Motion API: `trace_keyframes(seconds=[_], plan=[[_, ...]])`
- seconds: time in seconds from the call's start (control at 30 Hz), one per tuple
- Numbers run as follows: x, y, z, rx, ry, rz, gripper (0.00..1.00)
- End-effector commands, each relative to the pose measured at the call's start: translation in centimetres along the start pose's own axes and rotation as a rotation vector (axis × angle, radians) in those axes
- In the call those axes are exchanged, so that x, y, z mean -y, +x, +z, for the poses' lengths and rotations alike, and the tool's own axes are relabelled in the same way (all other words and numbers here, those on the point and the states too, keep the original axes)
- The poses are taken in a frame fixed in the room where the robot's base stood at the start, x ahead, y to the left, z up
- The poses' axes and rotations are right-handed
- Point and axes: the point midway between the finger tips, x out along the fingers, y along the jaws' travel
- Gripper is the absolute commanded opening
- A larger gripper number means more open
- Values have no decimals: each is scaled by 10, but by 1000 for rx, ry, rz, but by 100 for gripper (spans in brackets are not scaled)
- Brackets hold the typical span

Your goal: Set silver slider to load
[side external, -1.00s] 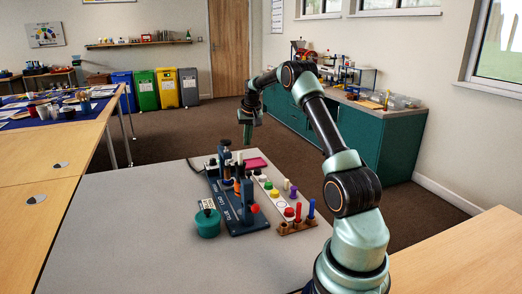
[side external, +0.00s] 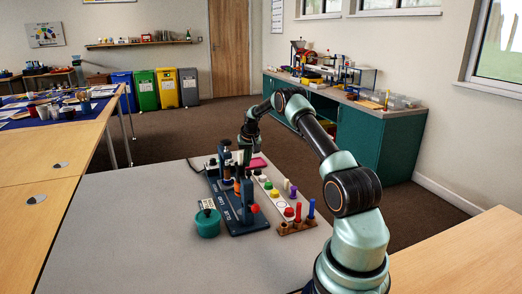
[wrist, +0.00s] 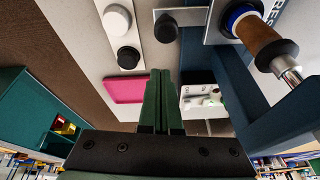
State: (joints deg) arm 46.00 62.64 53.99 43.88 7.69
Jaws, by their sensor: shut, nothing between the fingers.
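My gripper (wrist: 161,100) has its two green fingers together, with nothing between them. In the side view my gripper (side external: 243,155) hangs low over the far end of the blue device (side external: 247,229), partly hidden behind its upright post. In the wrist view a silver-grey strip with a black knob (wrist: 166,28) lies beyond the fingertips; I cannot tell for certain that this is the silver slider. A second black knob (wrist: 127,58) sits to its left, below a white round knob (wrist: 116,20). The fingers appear apart from these knobs. The device's base carries lettering, too small to read fully.
A pink pad (wrist: 125,90) lies left of the fingers. In the side view a green pot (side external: 207,224) and a strip of coloured knobs (side external: 274,195) flank the device. The table's left part is clear.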

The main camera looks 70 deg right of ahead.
Motion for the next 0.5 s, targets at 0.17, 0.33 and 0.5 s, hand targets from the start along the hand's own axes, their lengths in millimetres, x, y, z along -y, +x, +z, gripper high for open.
trace_keyframes(seconds=[0.17, 0.33, 0.5], plan=[[0, -4, 12, 0, 0, -1, 0], [0, -7, 22, 1, 0, -2, 0], [1, -8, 28, 0, 0, -2, 0]])
